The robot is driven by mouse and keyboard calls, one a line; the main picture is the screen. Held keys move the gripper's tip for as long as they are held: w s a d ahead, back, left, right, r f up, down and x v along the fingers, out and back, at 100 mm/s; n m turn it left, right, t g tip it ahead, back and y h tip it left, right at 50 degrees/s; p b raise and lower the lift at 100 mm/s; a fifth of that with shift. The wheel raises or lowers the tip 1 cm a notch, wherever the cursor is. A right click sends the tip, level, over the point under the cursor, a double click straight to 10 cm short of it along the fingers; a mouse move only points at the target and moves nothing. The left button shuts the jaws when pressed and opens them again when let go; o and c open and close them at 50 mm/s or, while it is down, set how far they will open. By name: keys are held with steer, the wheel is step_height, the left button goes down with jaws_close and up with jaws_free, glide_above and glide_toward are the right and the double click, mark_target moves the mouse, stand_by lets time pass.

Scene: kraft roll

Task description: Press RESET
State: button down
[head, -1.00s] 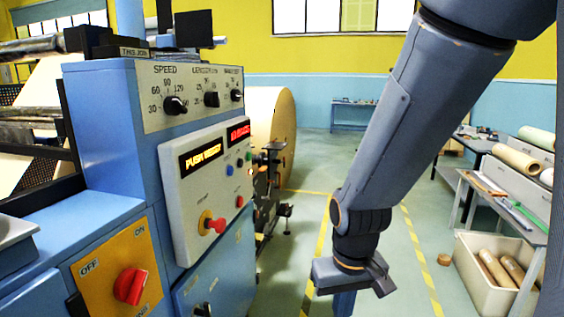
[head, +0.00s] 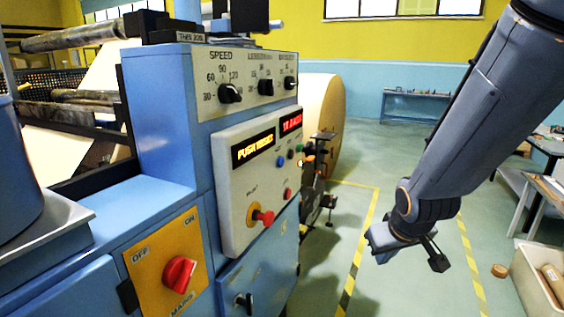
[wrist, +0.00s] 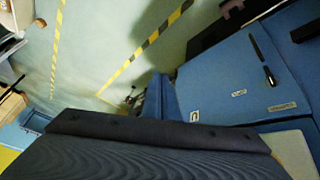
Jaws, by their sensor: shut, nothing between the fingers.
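The blue machine's light control panel (head: 232,210) faces me at the middle of the head view. It carries a blue button (head: 281,161), a red button (head: 288,193) and a red mushroom knob on a yellow base (head: 262,216). The button labels are too small to read, so I cannot tell which one is RESET. An amber display (head: 253,149) shows text starting with "PUSH". My gripper (head: 437,261) is shut and empty, hanging to the right of the panel, well apart from it. In the wrist view, a dark part of my gripper fills the bottom.
An orange plate with a red rotary switch (head: 179,274) is at the lower left. A large kraft roll (head: 322,125) stands behind the panel. A yellow-black floor line (head: 361,250) crosses the open floor between machine and arm. A bin (head: 530,290) is at the lower right.

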mark_target(281, 162)
steer(key=w+a+r+n+t+y+p, duration=0.1)
steer(key=w+a+r+n+t+y, duration=0.5)
steer(key=w+a+r, duration=0.7)
steer(key=w+r+n+t, duration=0.1)
steer(key=w, duration=0.2)
steer(key=shift+a+r+n, duration=0.25)
steer(key=shift+a+n, duration=0.1)
steer(key=shift+n, duration=0.05)
steer(key=w+a+b, duration=0.2)
steer(key=w+a, duration=0.1)
steer(key=a, duration=0.5)
steer(key=shift+a, duration=0.3)
stand_by(1.0)
steer(key=shift+w+a, duration=0.1)
steer(key=shift+a, duration=0.1)
steer(key=shift+w+a+b, duration=0.15)
steer(key=shift+a+b, duration=0.2)
steer(key=shift+a, duration=0.05)
stand_by(1.0)
steer(key=shift+d, duration=0.1)
steer(key=shift+s+d, duration=0.3)
steer(key=shift+d, duration=0.4)
